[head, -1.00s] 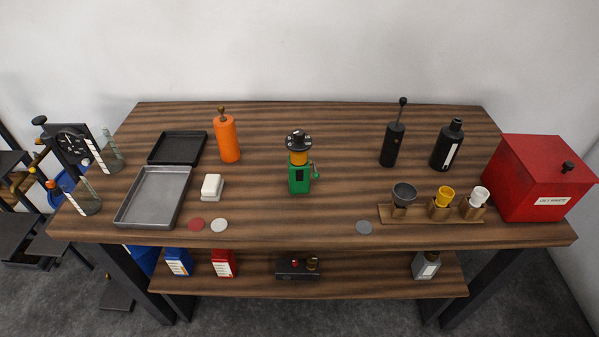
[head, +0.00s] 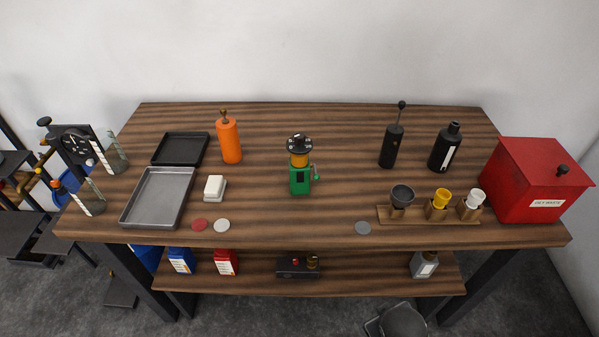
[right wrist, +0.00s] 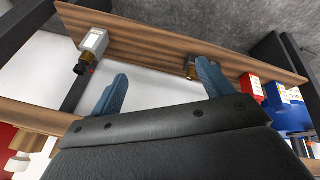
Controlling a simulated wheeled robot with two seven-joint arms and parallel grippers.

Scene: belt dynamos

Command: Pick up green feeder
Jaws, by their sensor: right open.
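The green feeder (head: 300,179) stands upright near the middle of the tabletop. It has a green body with a dark opening and a small crank on its right side, a yellow band, and a black round top. My right gripper (right wrist: 163,84) shows in the right wrist view with its two blue fingers spread apart and nothing between them. It is low, facing the lower shelf, well away from the feeder. The feeder cannot be made out in the right wrist view. My left gripper is not in view.
The wooden table (head: 300,220) also holds an orange bottle (head: 229,142), a grey tray (head: 157,197), black bottles, a cup rack (head: 420,217) and a red bin (head: 540,180). The lower shelf (head: 375,279) holds several items. The tabletop around the feeder is clear.

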